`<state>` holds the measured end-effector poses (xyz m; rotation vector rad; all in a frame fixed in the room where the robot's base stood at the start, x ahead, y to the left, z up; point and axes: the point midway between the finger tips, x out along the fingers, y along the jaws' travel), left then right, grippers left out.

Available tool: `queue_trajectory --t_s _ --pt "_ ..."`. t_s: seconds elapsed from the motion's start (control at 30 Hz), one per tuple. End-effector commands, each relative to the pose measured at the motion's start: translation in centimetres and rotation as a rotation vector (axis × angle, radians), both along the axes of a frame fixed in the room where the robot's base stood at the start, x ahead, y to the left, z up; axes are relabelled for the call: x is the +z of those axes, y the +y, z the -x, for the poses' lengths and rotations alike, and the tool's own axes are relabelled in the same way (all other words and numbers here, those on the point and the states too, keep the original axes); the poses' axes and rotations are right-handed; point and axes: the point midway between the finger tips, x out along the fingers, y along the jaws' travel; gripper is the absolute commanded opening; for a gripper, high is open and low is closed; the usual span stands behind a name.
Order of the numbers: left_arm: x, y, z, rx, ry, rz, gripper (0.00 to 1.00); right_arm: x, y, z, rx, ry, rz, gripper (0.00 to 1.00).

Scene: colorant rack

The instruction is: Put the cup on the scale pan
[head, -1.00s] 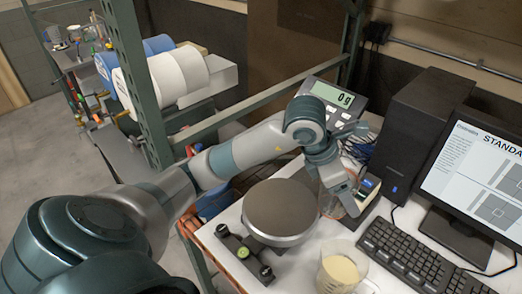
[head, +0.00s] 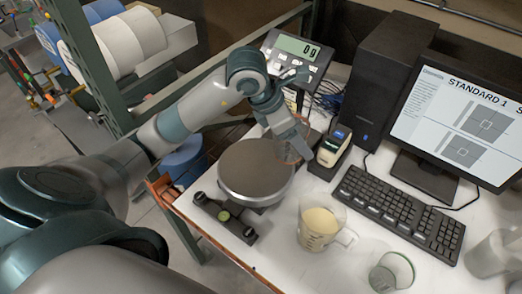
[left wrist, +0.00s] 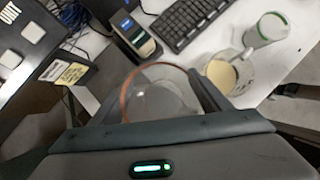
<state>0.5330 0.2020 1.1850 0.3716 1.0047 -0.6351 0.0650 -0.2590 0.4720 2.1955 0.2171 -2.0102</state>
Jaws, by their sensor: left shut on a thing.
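My left gripper (head: 294,144) is shut on a clear cup (left wrist: 160,98). In the left wrist view the cup sits between the two fingers, its rim brownish-orange; it looks empty. In the head view the fingers partly hide the cup (head: 290,153). The round grey scale pan (head: 252,168) is bare, and the cup is at its back right edge. I cannot tell whether the cup touches the pan. The scale display (head: 298,47) reads 0 g. My right gripper is not in view.
A beaker of cream-coloured powder (head: 320,225) stands right of the pan. A clear glass with a green rim (head: 392,272) and a white container (head: 490,255) are at the front right. A small device (head: 335,148), keyboard (head: 400,212) and black computer tower (head: 385,95) lie beyond.

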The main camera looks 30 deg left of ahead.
Motion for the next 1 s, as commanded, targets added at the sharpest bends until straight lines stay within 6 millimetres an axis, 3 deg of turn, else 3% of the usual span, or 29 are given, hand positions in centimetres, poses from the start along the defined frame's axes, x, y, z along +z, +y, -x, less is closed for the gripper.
queue_trajectory --t_s 0.2,0.5,1.0 --pt "-2.8 4.0 0.9 0.004 0.004 -0.003 0.5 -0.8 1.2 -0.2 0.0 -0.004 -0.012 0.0" --pt "-5.3 8.2 1.7 0.002 0.001 0.0 0.5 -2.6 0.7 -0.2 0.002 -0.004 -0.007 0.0" --pt "-5.8 8.7 1.8 0.0 0.001 0.001 0.5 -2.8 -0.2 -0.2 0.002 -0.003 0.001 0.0"
